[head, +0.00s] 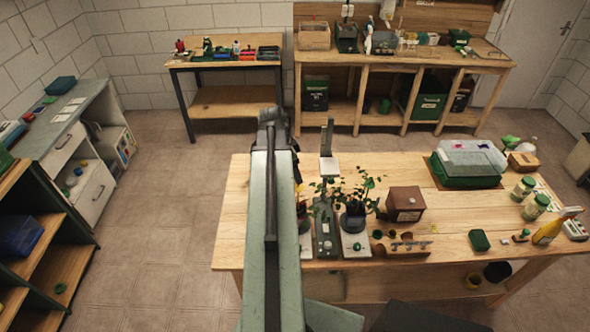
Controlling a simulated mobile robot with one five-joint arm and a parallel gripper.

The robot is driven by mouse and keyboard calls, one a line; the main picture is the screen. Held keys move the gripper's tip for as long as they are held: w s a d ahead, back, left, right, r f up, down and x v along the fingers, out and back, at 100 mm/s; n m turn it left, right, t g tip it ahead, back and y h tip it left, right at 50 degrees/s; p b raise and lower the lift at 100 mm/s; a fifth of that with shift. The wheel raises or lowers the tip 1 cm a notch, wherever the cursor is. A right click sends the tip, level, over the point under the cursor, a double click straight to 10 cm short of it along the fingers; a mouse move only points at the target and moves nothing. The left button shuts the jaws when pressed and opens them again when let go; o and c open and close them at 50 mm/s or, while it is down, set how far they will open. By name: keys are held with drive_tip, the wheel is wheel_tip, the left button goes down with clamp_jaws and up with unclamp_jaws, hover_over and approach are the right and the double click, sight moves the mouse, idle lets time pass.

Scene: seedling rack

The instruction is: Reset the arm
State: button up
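My arm (264,220) stretches forward from the bottom of the head view, over the left part of the wooden table. My gripper is at its far end (272,118), seen from behind. Its fingers cannot be made out, so I cannot tell whether it is open or shut, or whether it holds anything. The arm hides part of the table's left side.
The table (450,235) holds leafy seedlings (353,195), a brown box (405,204), a lidded green bin (468,163), jars and a yellow bottle (553,228). Workbenches line the back wall, and shelves stand at left. The tiled floor left of the table is clear.

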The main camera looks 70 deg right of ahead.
drive_tip(key=shift+f, duration=0.1)
idle(0.6)
drive_tip(key=w+a+f+n+t+b, duration=0.1)
drive_tip(key=w+a+f+n+b, duration=0.3)
drive_tip(key=w+a, duration=0.85)
drive_tip(key=w+a+f+n+t+b, duration=0.1)
drive_tip(key=w+a+f+n+b, duration=0.25)
drive_tip(key=w+a, duration=0.85)
drive_tip(key=w+a+f+n+b, duration=0.25)
drive_tip(key=w+a, duration=0.25)
drive_tip(key=a, duration=0.3)
drive_tip(key=w+a+f+n+b, duration=0.1)
drive_tip(key=w+a+f+n, duration=0.15)
drive_tip(key=w+a, duration=0.4)
drive_tip(key=s+a+f+n+y+b, duration=0.1)
drive_tip(key=s+a+n+y+b, duration=0.1)
drive_tip(key=a+n, duration=1.3)
drive_tip(key=a, duration=0.3)
drive_tip(key=shift+f, duration=0.4)
